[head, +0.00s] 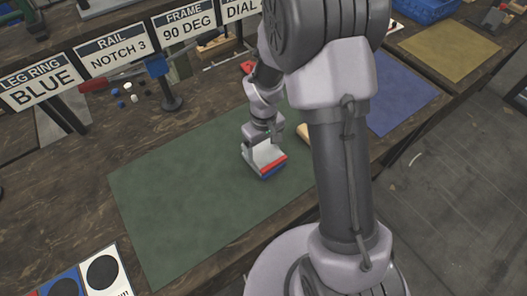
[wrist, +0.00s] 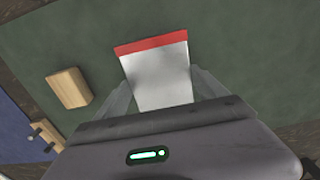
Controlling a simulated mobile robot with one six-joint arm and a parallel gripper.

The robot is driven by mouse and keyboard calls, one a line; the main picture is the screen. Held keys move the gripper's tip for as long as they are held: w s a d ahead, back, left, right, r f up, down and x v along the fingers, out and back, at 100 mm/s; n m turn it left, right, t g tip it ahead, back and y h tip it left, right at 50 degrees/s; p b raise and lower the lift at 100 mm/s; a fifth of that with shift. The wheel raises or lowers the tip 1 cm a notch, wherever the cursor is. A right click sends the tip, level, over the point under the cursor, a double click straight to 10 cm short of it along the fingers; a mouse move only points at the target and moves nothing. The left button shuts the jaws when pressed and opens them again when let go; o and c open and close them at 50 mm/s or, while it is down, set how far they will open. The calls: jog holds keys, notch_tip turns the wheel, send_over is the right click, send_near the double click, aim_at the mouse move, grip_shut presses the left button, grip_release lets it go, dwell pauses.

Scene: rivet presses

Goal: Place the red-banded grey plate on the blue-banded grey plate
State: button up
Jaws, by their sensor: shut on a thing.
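The red-banded grey plate (head: 264,156) is in my gripper (head: 261,146) over the green mat, with its red band toward the front. In the wrist view the plate (wrist: 160,85) lies between the two fingers of my gripper (wrist: 160,78), its red band at the far end. The blue-banded grey plate shows as a blue edge (head: 273,173) directly under the red band in the head view. The two look stacked and roughly lined up; I cannot tell whether they touch. In the wrist view the lower plate is hidden.
The green mat (head: 170,200) is mostly clear around the plates. A wooden block (wrist: 68,88) lies beside them, partly behind my arm in the head view. A blue mat (head: 400,95) is to the right. Signs and a small stand (head: 170,102) are along the back.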

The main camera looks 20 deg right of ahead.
aim_at(263, 148)
jog(key=shift+w+f, duration=0.1)
jog(key=shift+w, duration=0.45)
jog(key=shift+d+f+b, duration=0.1)
jog(key=shift+f+b, duration=0.75)
jog(key=shift+f, duration=0.85)
jog(key=shift+f, duration=0.15)
jog(key=o, duration=2)
